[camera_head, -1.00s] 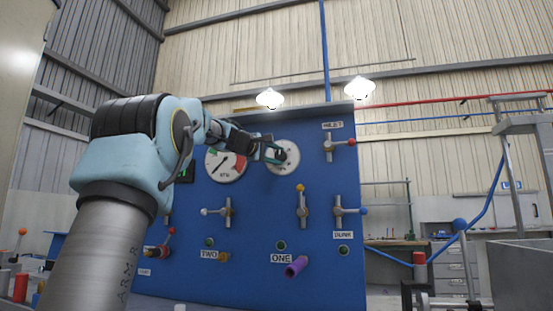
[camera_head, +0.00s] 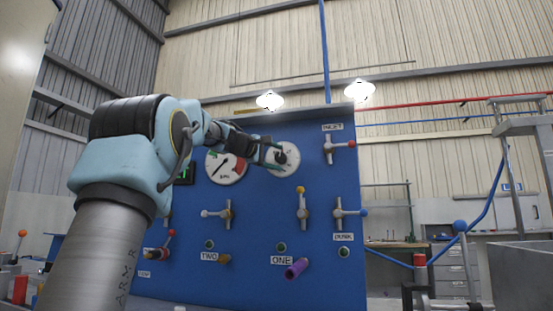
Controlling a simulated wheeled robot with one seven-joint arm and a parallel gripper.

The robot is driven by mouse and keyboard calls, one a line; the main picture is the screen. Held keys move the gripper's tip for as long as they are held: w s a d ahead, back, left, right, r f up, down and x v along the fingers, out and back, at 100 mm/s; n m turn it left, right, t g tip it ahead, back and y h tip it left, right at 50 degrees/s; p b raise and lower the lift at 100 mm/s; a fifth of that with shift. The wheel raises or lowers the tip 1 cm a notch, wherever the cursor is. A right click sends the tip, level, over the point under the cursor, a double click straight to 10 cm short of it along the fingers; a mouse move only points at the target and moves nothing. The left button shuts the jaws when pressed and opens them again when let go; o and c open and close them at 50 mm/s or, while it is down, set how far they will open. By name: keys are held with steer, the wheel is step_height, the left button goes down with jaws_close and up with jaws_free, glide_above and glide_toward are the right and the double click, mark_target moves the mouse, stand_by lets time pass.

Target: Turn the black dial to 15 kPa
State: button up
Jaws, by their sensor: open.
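The black dial (camera_head: 281,158) sits at the middle of a round white scale plate (camera_head: 291,168) near the top of the blue panel (camera_head: 335,280). My gripper (camera_head: 274,156) is open at the dial, its fingers in front of the plate's left part. I cannot tell whether the fingers touch the dial. The scale marks are too small to read. A round gauge (camera_head: 221,168) with a needle and a red sector is left of the dial, partly hidden by my arm.
A purple hose fitting (camera_head: 296,268) juts out lower down. A blue-knobbed post (camera_head: 461,228) stands at right.

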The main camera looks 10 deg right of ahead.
steer(key=b+v, duration=0.3)
steer(key=v, duration=0.7)
steer(key=shift+a, duration=0.15)
steer(key=shift+s, duration=0.1)
